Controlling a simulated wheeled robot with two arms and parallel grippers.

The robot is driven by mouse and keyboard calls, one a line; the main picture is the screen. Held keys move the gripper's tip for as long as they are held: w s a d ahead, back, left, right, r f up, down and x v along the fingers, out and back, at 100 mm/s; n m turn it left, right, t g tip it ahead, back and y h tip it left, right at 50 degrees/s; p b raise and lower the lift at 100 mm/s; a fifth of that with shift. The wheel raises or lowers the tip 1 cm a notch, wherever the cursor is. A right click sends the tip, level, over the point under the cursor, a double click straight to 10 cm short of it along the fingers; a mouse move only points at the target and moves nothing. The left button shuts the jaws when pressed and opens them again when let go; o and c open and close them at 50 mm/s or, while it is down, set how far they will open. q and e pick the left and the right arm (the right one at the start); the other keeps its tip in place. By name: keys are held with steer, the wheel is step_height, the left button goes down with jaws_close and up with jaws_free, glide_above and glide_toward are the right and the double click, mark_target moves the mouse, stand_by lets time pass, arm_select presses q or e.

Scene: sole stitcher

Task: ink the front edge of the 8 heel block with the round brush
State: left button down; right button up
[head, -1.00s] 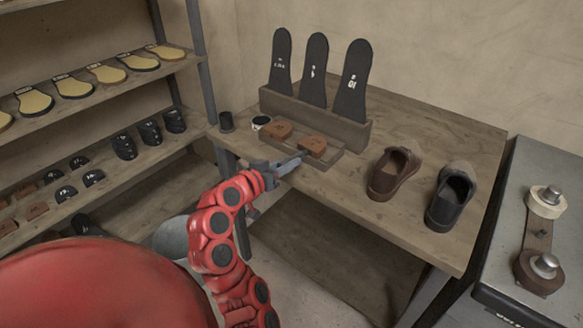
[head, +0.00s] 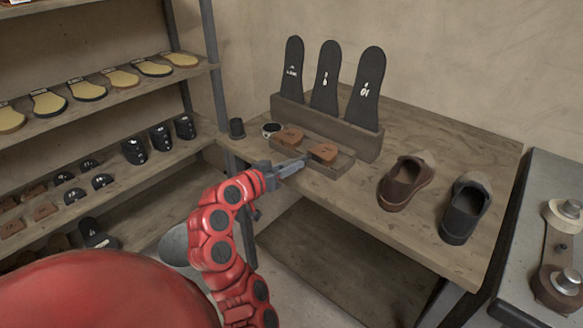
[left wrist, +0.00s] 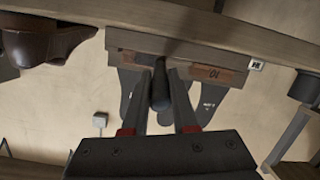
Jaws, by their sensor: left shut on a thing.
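Two brown heel blocks lie in a low wooden tray (head: 341,169) on the bench: a left one (head: 289,138) and a right one (head: 323,153). Their numbers are too small to read in the head view. My left gripper (head: 297,166) is at the tray's front edge, near the right block. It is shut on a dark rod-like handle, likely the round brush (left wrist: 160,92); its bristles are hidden. My right gripper is out of view.
A small ink pot (head: 271,129) and a black cup (head: 237,128) stand left of the tray. Soles stand in a rack (head: 345,137) behind it. A brown shoe (head: 405,180) and a black shoe (head: 465,207) stand right. Shelves hold soles and heels at left.

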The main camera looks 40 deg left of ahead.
arm_select(q)
steer(key=d, duration=0.3)
steer(key=shift+s+d+r+p, duration=0.1)
steer(key=shift+s+d+p, duration=0.1)
steer(key=shift+d+p, duration=0.1)
stand_by(0.4)
steer(key=shift+s, duration=0.1)
steer(key=s+r+p, duration=0.4)
steer(key=s+p, duration=0.3)
steer(key=p, duration=0.2)
steer(key=shift+a+p, duration=0.35)
steer(key=shift+p, duration=0.05)
steer(key=shift+w, duration=0.1)
stand_by(0.6)
